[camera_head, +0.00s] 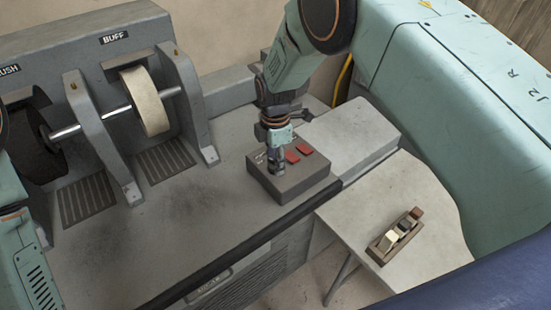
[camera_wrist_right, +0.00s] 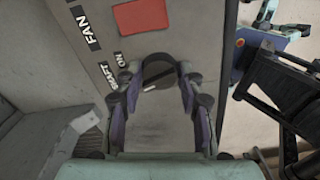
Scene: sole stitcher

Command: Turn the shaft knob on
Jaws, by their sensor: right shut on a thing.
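The shaft knob (camera_wrist_right: 158,68) is dark and round, with a pale slanted line on its face. It sits on the grey control box (camera_head: 293,184), beside the labels SHAFT and ON in the right wrist view. My right gripper (camera_wrist_right: 158,80) has its two fingers on either side of the knob and is shut on it. In the head view my right gripper (camera_head: 276,168) points down onto the left part of the box and hides the knob. My left gripper is out of view; only part of my left arm shows at the left edge.
A buffing wheel (camera_head: 146,101) on a shaft stands left. A side table (camera_head: 345,210) holds a small wooden tray (camera_head: 378,250).

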